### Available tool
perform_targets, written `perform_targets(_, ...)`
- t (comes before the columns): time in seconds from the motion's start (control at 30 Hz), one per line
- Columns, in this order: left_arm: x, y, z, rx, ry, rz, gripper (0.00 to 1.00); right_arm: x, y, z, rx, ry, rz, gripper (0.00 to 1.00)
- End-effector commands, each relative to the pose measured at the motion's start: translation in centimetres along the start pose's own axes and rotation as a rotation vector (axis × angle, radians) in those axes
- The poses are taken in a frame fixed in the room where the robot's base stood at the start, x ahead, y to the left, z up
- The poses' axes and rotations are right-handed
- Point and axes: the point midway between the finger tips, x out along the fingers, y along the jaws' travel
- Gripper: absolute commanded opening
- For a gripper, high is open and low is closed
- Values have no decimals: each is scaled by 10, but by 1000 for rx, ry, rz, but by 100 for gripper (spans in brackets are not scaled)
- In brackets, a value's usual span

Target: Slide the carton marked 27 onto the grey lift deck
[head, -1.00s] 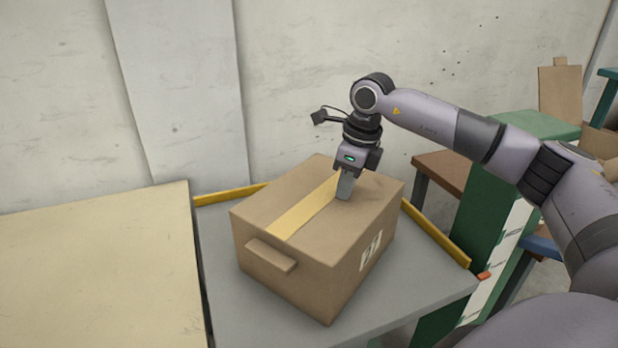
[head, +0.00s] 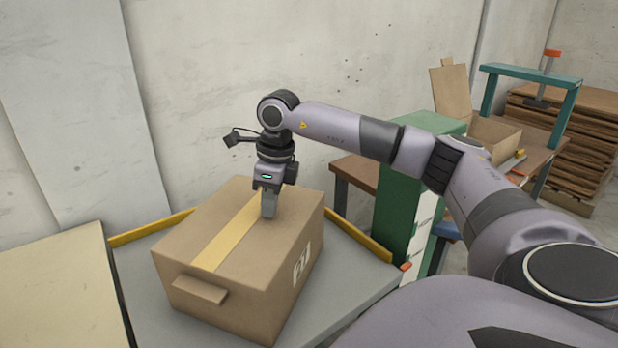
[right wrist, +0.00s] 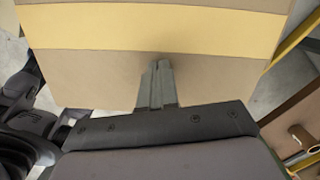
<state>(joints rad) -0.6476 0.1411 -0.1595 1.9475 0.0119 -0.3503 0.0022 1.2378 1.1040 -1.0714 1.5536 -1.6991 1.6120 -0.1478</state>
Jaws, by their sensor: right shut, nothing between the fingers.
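The brown carton (head: 228,282) stands upright on the grey lift deck (head: 345,292). It has a yellow tape strip along its top, a tab on its front side and a white printed label, read at a slant, on its right side. My right gripper (head: 268,212) is shut and empty, pointing down at the carton's top beside the tape. In the right wrist view its closed fingers (right wrist: 157,85) lie over the carton top (right wrist: 100,68); whether they touch it I cannot tell. My left gripper is not in view.
Yellow rails (head: 362,237) edge the deck at the back and right. A pale tabletop (head: 55,290) adjoins on the left. A green cabinet (head: 400,205), a brown bench (head: 357,174) and stacked boards (head: 570,145) stand to the right. A concrete wall is behind.

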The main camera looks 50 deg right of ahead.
Motion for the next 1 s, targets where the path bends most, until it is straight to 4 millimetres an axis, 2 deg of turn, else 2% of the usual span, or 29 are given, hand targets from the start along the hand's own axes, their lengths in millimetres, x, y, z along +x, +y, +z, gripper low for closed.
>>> perform_targets(0.23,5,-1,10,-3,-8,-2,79,-6,-1,-42,3,-3,-3,0)
perform_targets(0.6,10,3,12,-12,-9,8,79,-15,-1,-97,2,-4,-2,0)
perform_targets(0.8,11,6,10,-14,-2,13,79,-19,0,-112,0,-7,-2,0)
perform_targets(1.0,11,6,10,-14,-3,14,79,-20,0,-116,-1,-7,-1,0)
